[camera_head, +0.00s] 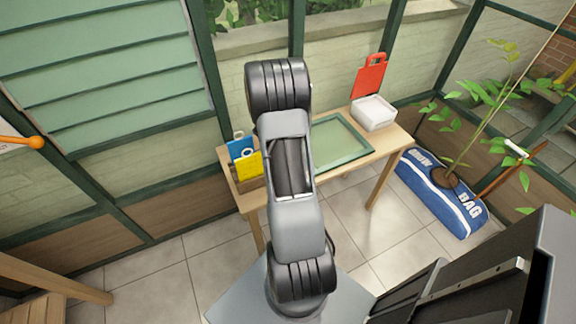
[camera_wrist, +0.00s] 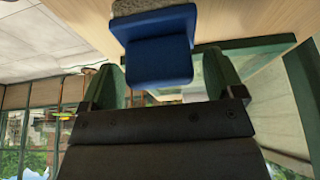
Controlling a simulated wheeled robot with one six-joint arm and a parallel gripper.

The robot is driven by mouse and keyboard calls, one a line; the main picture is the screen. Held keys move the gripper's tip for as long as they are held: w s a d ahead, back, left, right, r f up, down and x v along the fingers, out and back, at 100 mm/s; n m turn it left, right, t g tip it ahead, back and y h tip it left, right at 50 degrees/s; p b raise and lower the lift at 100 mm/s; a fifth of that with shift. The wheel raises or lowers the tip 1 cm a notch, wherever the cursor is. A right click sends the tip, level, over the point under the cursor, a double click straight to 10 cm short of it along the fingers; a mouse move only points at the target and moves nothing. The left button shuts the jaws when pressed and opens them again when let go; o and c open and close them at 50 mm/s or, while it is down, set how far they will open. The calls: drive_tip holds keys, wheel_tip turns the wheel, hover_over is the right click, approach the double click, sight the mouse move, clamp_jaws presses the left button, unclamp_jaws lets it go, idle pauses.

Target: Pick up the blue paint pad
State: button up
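The blue paint pad (camera_wrist: 160,52) shows in the wrist view, with a grey fuzzy face along its top edge. It lies in line with the space between the two green fingers of my gripper (camera_wrist: 165,70). The fingers are apart, and a gap shows between the pad and the right finger. I cannot tell whether the left finger touches it. In the head view, my arm hides the gripper and this pad.
The wooden table (camera_head: 388,165) carries a green-framed tray (camera_head: 340,141), a white box (camera_head: 374,112) and a red board (camera_head: 369,76). Blue (camera_head: 240,146) and yellow (camera_head: 247,165) pieces stand in a holder at left. A blue grow bag (camera_head: 436,196) with a plant lies right.

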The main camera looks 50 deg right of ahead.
drive_tip(key=c, duration=0.9)
drive_tip(key=shift+o, duration=0.2)
wheel_tip(320, 180, up, 10)
drive_tip(key=shift+r+p, duration=0.1)
drive_tip(key=shift+p, duration=0.4)
drive_tip(key=o, duration=0.4)
drive_tip(key=shift+c, duration=1.6)
